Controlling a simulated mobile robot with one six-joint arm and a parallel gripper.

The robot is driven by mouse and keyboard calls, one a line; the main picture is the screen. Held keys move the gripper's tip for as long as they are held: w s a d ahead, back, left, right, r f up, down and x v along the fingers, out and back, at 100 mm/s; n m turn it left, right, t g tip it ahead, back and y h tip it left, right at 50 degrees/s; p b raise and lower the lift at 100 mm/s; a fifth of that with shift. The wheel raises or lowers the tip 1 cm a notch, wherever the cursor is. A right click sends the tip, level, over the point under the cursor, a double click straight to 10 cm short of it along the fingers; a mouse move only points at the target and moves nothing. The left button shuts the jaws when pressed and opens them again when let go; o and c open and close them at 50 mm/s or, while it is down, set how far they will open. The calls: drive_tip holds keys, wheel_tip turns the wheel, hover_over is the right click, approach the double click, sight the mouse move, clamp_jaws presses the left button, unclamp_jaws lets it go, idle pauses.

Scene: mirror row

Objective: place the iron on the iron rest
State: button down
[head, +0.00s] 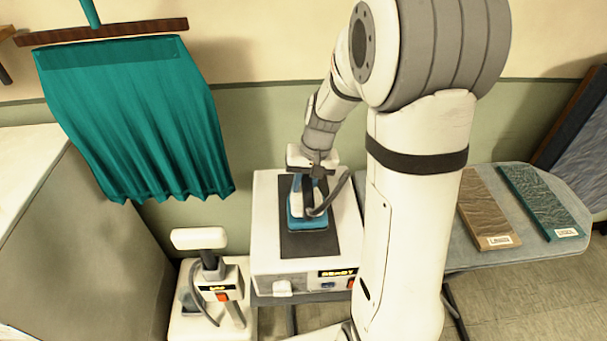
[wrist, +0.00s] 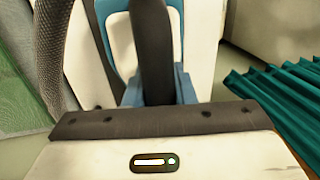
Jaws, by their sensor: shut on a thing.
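The iron (head: 295,212), blue and white with a dark handle, is over the dark pad (head: 310,246) on top of the white station with a lit READY display, which looks like the iron rest. My gripper (head: 314,174) is above the iron and shut on its handle. In the wrist view the dark handle (wrist: 154,45) runs up from my gripper, with the iron's white and teal body (wrist: 118,35) behind it. I cannot tell whether the iron's sole touches the pad. A dark hose (head: 342,188) curves from the iron.
A smaller white machine (head: 240,272) with a T-shaped top stands left of the station.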

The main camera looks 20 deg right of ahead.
drive_tip(key=shift+f, duration=1.9)
drive_tip(key=shift+f, duration=0.15)
drive_tip(key=c, duration=1.2)
unclamp_jaws()
drive_tip(key=shift+s, duration=0.1)
